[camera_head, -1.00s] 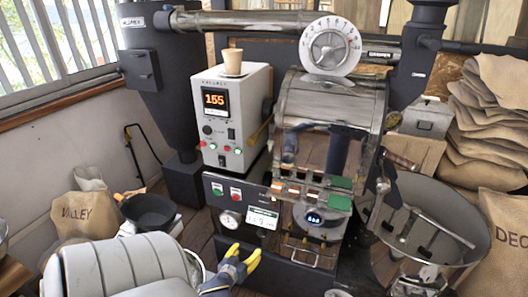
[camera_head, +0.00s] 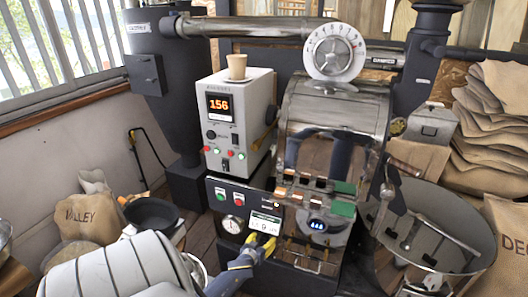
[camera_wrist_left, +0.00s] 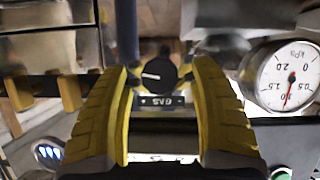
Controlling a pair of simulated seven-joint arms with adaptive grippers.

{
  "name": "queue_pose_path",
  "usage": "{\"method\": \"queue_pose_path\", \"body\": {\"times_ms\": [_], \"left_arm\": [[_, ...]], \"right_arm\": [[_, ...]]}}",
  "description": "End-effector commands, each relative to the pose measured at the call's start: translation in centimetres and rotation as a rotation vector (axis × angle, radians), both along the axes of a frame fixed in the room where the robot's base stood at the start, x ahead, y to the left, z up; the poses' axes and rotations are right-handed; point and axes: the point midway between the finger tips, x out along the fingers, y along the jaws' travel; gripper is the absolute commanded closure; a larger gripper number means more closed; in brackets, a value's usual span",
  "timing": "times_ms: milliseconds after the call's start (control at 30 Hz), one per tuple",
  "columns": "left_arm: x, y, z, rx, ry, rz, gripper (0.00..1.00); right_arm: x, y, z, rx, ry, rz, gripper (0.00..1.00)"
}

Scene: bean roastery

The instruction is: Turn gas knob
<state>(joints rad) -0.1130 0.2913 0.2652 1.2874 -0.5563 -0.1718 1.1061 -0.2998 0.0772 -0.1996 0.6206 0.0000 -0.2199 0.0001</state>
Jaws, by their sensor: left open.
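The gas knob (camera_wrist_left: 157,75) is round and black with a white pointer mark, in the middle of the left wrist view. A small plate reading GAS (camera_wrist_left: 161,101) is beside it, upside down in this view. My left gripper (camera_wrist_left: 161,70) has yellow ridged fingers, open, one on each side of the knob with a visible gap. In the head view my left gripper (camera_head: 261,243) is at the lower front panel of the roaster (camera_head: 336,145), just below a small white display (camera_head: 265,221). I cannot make out the knob there. My right gripper is not in view.
A pressure gauge (camera_wrist_left: 290,76) sits right of the knob in the wrist view. The cooling tray (camera_head: 440,215) is at the right. A grey control box (camera_head: 236,130) reads 156 and carries a cup (camera_head: 237,66). A black pan (camera_head: 152,214) is at the left.

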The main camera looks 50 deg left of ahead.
Motion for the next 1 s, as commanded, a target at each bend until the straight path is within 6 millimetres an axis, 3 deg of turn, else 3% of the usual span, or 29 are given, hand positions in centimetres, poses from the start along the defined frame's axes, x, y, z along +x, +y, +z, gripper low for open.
{"method": "queue_pose_path", "body": {"times_ms": [567,1000], "left_arm": [[0.86,0.45,-0.38,0.0,0.0,0.0,0.36],[0.85,0.44,-0.38,0.001,0.0,0.0,0.87]], "right_arm": [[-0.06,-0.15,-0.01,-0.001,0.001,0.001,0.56],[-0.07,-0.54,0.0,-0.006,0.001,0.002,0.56]]}}
